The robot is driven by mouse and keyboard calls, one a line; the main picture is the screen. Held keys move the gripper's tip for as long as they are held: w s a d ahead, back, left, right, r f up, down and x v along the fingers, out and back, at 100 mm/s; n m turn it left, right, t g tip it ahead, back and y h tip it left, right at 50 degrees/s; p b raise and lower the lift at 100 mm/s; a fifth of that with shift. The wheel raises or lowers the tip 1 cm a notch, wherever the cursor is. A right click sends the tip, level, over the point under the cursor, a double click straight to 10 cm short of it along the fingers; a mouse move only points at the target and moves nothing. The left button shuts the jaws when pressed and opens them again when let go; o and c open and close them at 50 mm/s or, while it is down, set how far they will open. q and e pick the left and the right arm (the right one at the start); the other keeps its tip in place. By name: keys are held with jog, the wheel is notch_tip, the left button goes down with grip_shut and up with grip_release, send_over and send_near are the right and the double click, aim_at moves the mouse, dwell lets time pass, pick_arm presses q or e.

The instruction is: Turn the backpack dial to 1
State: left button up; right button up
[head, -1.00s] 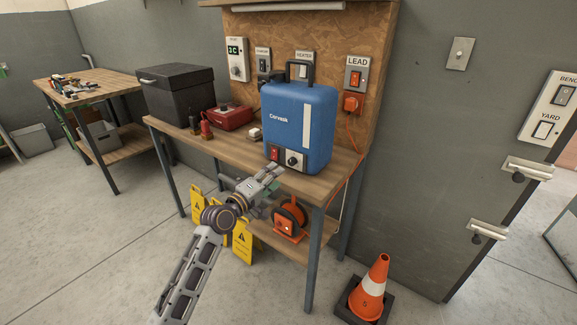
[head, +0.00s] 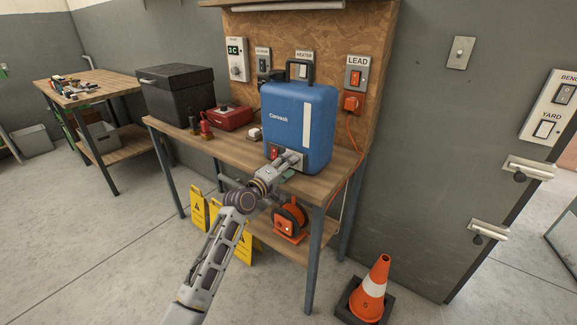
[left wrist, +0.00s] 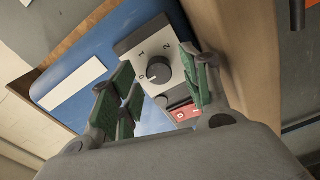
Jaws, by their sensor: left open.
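The blue backpack unit (head: 290,115) stands upright on the workbench, with a white stripe and a black top handle. Its control panel (left wrist: 135,42) at the lower front has a dark dial (left wrist: 158,70) marked 0, 1 and 2, and a red rocker switch (left wrist: 184,112). The dial's pointer looks turned toward 0. My left gripper (head: 290,160) is at the panel and covers the dial in the head view. In the left wrist view its green-padded fingers (left wrist: 160,88) are open, one to each side of the dial, apart from it. My right gripper is not in view.
The workbench (head: 225,150) also bears a black box (head: 175,95), a red case (head: 230,117) and small items. An orange hose reel (head: 290,220) sits on the lower shelf. Yellow signs (head: 243,247) and a traffic cone (head: 372,290) stand on the floor.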

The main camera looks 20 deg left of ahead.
pick_arm(q)
jog(key=shift+w+d, duration=0.2)
jog(key=shift+w, duration=0.2)
jog(key=c, duration=1)
